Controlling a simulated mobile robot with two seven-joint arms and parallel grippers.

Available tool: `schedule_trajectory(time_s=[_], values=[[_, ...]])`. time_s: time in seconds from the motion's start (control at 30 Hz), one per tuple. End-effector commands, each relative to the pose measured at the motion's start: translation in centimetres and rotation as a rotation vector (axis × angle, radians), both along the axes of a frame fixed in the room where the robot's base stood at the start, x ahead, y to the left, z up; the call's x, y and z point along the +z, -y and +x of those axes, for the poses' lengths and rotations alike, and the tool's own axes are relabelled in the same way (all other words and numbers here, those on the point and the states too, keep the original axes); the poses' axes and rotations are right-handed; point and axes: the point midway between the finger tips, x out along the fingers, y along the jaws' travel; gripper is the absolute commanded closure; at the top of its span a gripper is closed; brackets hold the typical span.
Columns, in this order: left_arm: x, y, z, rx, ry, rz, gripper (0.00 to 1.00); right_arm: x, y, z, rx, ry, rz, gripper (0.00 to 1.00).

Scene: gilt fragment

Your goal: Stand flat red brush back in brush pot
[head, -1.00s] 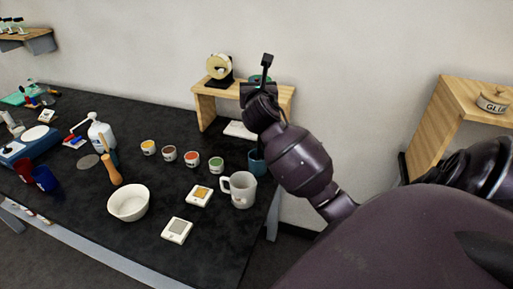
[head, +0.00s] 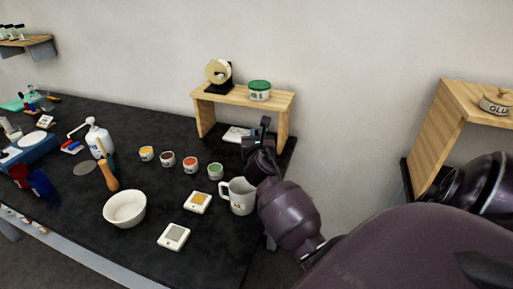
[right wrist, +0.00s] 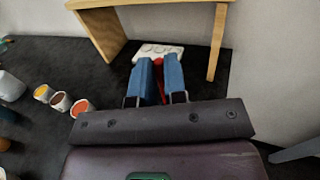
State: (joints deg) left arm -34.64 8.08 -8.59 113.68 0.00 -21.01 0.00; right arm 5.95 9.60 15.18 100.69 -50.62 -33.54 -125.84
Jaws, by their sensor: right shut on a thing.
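My right gripper (head: 258,138) is over the right end of the dark table, in front of the small wooden shelf. In the right wrist view its two blue fingers (right wrist: 160,62) are shut on the flat red brush (right wrist: 160,82), of which a red strip shows between them. In the head view my gripper and arm hide the brush. The brush pot cannot be made out now; my right arm covers the spot beside the white mug (head: 238,197) where a teal pot stood. My left gripper is not in view.
The wooden shelf (head: 208,93) carries a tape roll and a green-lidded jar (head: 260,91). A white palette (right wrist: 163,50) lies beneath it. Several paint jars (head: 190,170), a white bowl (head: 125,208) and two small square tiles stand left of my arm.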

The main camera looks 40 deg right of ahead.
Motion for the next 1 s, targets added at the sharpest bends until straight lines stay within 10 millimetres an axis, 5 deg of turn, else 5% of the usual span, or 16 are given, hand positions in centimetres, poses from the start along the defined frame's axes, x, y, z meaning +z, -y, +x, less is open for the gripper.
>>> schedule_trajectory(time_s=[0.3,0.7,0.73,0.87,1.0], values=[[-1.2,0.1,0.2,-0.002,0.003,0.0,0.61,-4.1,0.0,0.0,-0.001,-0.002,0.003,1.0],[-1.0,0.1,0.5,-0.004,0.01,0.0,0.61,-4.3,0.0,0.0,0.0,-0.002,0.001,1.0],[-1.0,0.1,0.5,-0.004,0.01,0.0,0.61,-4.4,0.0,0.0,0.0,-0.002,0.001,0.86],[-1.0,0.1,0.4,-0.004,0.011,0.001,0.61,-4.3,0.0,0.0,0.0,-0.002,0.001,0.66],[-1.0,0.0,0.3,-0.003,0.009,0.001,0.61,-4.3,0.0,0.0,0.0,-0.002,0.001,0.62]])
